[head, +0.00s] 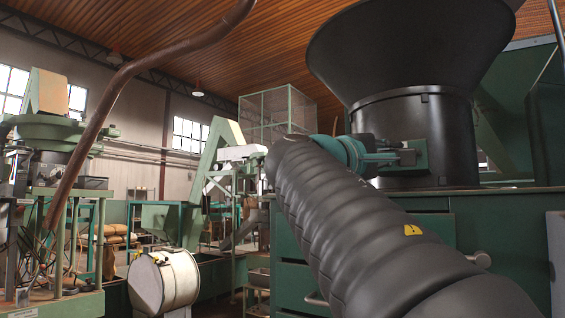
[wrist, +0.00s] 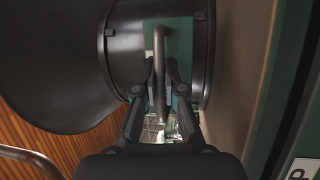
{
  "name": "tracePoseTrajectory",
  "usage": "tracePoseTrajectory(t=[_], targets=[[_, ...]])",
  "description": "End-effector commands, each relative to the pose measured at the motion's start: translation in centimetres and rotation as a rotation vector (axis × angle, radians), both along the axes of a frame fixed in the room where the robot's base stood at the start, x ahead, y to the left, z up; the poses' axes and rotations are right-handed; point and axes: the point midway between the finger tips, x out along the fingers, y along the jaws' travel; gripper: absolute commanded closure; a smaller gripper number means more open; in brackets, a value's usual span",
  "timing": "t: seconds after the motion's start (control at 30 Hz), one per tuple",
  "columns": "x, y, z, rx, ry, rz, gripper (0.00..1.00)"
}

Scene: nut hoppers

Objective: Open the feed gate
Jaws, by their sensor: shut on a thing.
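The dark hopper (head: 430,115) stands on a green machine, its wide funnel flaring above a cylinder. The feed gate is a green plate (head: 421,157) on the cylinder's side. In the wrist view the gate (wrist: 180,40) carries a grey bar handle (wrist: 159,48). My gripper (wrist: 161,88) has one finger on each side of this bar and is shut on it. In the head view my gripper (head: 398,158) reaches the plate from the left, and its fingertips are small there. I cannot tell how far the gate stands open.
The green cabinet (head: 300,255) lies below the hopper, with handles on its front. My dark sleeved arm covers much of it. A white drum (head: 165,280) stands at lower left. A brown pipe (head: 100,115) runs down the left side. Green machines stand farther back.

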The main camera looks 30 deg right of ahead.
Motion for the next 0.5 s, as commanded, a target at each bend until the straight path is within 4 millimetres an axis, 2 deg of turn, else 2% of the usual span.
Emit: tracePoseTrajectory(t=[0.2,0.3,0.33,0.5], targets=[[0.04,-0.07,0.01,0.000,0.002,-0.001,1.00],[0.06,-0.04,0.00,0.000,0.002,-0.001,0.71],[0.07,-0.03,0.00,0.000,0.001,0.000,0.65],[0.10,0.05,0.00,0.000,0.001,0.002,0.65]])
